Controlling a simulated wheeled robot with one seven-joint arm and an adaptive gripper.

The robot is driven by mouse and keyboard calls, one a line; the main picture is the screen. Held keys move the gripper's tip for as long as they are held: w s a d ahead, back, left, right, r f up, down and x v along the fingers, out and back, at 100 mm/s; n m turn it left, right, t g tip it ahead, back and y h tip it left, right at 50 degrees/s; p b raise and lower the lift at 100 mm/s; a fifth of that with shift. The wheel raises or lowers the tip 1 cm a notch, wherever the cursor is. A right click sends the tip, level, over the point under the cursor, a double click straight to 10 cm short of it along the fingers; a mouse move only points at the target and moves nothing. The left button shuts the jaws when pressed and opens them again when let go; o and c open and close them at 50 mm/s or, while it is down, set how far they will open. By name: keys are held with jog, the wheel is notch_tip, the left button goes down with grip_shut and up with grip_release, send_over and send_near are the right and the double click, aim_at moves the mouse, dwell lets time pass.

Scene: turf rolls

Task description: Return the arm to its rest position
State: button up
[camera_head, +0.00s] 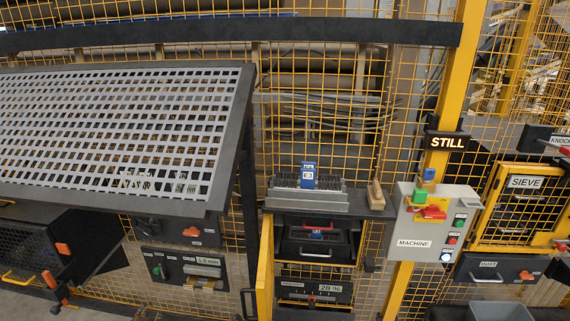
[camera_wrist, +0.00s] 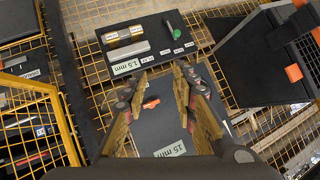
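My gripper (camera_wrist: 158,82) shows in the wrist view with its two gold-padded fingers spread apart. Nothing is held between them. Behind the gap lie a dark panel with an orange knob (camera_wrist: 151,103) and a "15 mm" label (camera_wrist: 170,149). Past the fingertips is a dark control panel (camera_wrist: 150,45) with a "1.5 mm" label, a green knob (camera_wrist: 168,27) and brass-coloured parts. I cannot make out my arm or gripper in the head view.
The head view shows a large perforated sheet (camera_head: 120,125) at left and a yellow mesh fence (camera_head: 300,65). A shelf with a slotted grey block (camera_head: 306,199) stands mid-view. A grey machine box (camera_head: 430,222) hangs on a yellow post, right of the shelf.

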jog(key=s+d+r+n+g+y, duration=0.1)
jog(key=s+d+r+n+g, duration=0.25)
jog(key=s+d+r, duration=0.35)
jog(key=s+d+r+n+g+y, duration=0.15)
jog(key=s+d+r+g, duration=0.35)
jog(key=d, duration=0.5)
jog(key=s+d+r+m+t+h, duration=0.1)
jog(key=s+d+r, duration=0.4)
jog(key=d, duration=1)
jog(key=s+d+r+m+t+h, duration=0.1)
jog(key=s+d+r+h, duration=0.2)
jog(key=d, duration=1.2)
jog(key=s+d+r+m+t+h, duration=0.1)
jog(key=s+d+r, duration=0.6)
jog(key=d, duration=0.8)
notch_tip(320, 180, up, 3)
jog(key=shift+f+m+h, duration=0.1)
jog(key=shift+m+h, duration=0.3)
jog(key=shift+h, duration=0.15)
jog(key=shift+s, duration=0.1)
